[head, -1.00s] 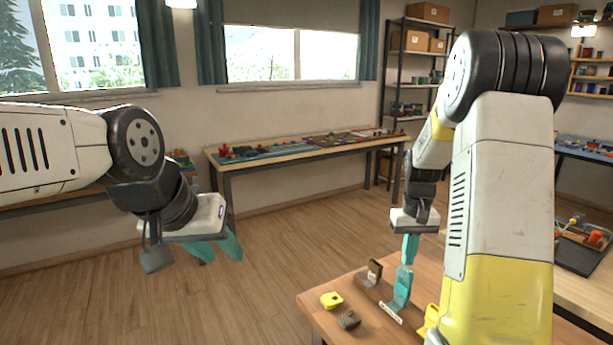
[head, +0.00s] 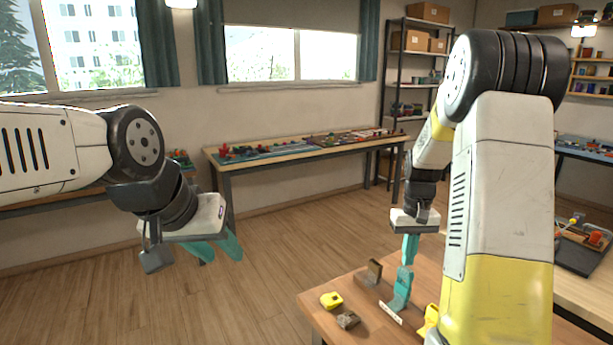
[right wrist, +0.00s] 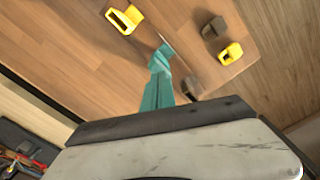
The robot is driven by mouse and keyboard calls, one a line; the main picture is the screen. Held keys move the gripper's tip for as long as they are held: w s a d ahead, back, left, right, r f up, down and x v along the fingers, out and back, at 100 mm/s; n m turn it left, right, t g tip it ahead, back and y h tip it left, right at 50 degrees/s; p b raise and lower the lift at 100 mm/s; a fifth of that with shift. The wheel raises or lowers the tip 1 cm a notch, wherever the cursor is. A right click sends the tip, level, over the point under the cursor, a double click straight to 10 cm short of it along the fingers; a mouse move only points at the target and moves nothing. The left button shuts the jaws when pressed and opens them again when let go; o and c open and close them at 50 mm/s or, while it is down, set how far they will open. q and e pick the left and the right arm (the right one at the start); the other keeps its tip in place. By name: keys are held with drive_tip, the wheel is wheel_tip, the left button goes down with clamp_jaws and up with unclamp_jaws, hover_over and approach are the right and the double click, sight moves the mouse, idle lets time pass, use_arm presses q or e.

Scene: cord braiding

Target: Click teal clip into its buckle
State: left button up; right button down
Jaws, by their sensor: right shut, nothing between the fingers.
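My right gripper (head: 407,262) is shut, its teal fingers pointing down over the wooden table. A teal piece (head: 400,290), seemingly the clip or its buckle, lies right below the fingertips with a pale strip in front. Contact cannot be told. In the right wrist view my teal fingers (right wrist: 158,88) and the teal piece (right wrist: 160,58) run together, so how the clip sits in the buckle is unclear. My left gripper (head: 216,250) hangs at the left, away from the table, with its teal fingers spread and nothing between them.
On the table (head: 320,317) are a yellow buckle (head: 331,300), a dark brown one (head: 347,320), a brown piece (head: 370,272) behind, and a yellow part (head: 430,318) beside my right arm. The floor at the left is clear. A long bench (head: 300,147) stands by the wall.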

sight(406, 269)
drive_tip(key=shift+f, duration=1.75)
idle(0.3)
drive_tip(key=shift+r, duration=0.1)
drive_tip(key=shift+r, duration=3.95)
drive_tip(key=shift+s+r, duration=0.1)
drive_tip(key=shift+r, duration=0.1)
drive_tip(key=s+a+r+t, duration=0.2)
drive_tip(key=s+a+r, duration=0.2)
drive_tip(key=s, duration=0.3)
drive_tip(key=s+a+r+t+y, duration=0.1)
drive_tip(key=s+a+r+t, duration=0.1)
drive_tip(key=s+a+r, duration=0.2)
drive_tip(key=s+a+r+t+y, duration=0.1)
drive_tip(key=s+a+r, duration=0.3)
drive_tip(key=s, duration=0.7)
drive_tip(key=shift+a+r+n+t, duration=0.15)
drive_tip(key=shift+r+n+t, duration=0.15)
drive_tip(key=shift+t, duration=0.3)
